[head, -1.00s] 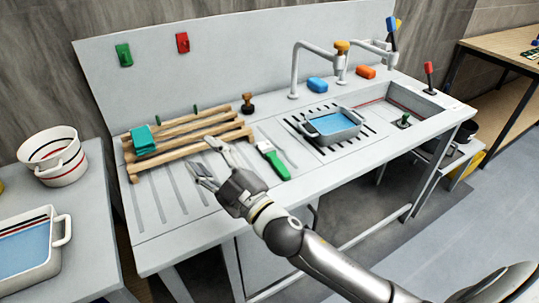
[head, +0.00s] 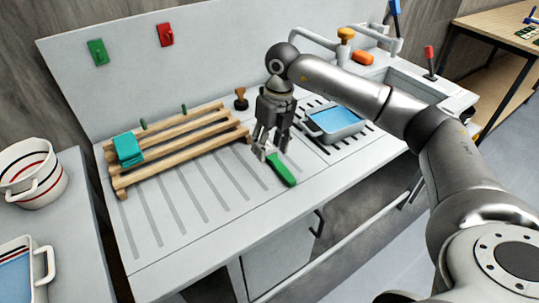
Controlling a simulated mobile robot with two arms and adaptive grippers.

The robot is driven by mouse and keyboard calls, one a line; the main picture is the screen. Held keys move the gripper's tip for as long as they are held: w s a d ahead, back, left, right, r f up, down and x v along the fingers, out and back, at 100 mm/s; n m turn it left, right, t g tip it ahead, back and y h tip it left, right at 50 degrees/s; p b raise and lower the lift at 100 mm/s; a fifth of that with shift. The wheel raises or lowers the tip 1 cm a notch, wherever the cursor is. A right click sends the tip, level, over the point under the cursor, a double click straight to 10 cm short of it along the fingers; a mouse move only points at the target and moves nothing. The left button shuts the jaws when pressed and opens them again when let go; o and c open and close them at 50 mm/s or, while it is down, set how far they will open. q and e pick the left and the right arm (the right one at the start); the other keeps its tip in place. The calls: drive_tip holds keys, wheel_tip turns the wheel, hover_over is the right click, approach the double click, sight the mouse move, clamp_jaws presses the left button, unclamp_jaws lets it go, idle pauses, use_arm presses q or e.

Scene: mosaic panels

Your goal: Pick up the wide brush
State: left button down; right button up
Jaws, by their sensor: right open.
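The wide brush, as far as I can tell, is the green-handled tool (head: 282,171) lying on the grey counter (head: 215,235). Its handle points toward the counter's front edge. Its head end is mostly hidden by my right gripper. My right gripper (head: 264,153) points down over the head end of the tool, with its fingers open. I cannot tell whether the fingertips touch it. My left gripper is not in the head view.
A wooden slatted rack (head: 180,150) with a teal cloth or sponge (head: 128,149) stands left of the gripper. A blue-filled tray (head: 335,121) sits to the right. A dark stamp-like knob (head: 240,98) stands behind. The grooved counter at front left is clear.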

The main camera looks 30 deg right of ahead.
drive_tip(key=d+h, duration=0.1)
drive_tip(key=d, duration=0.3)
drive_tip(key=p, duration=0.1)
hover_over(282, 168)
wheel_tip(282, 168, down, 4)
drive_tip(key=shift+d+r+m, duration=0.1)
drive_tip(key=shift+r+m, duration=0.05)
drive_tip(key=shift+m, duration=0.15)
wheel_tip(282, 168, down, 5)
drive_tip(key=shift+r+p, duration=0.1)
drive_tip(key=shift+p, duration=1)
drive_tip(key=shift+f, duration=0.45)
drive_tip(key=c, duration=1.1)
drive_tip(key=shift+w+r, duration=0.1)
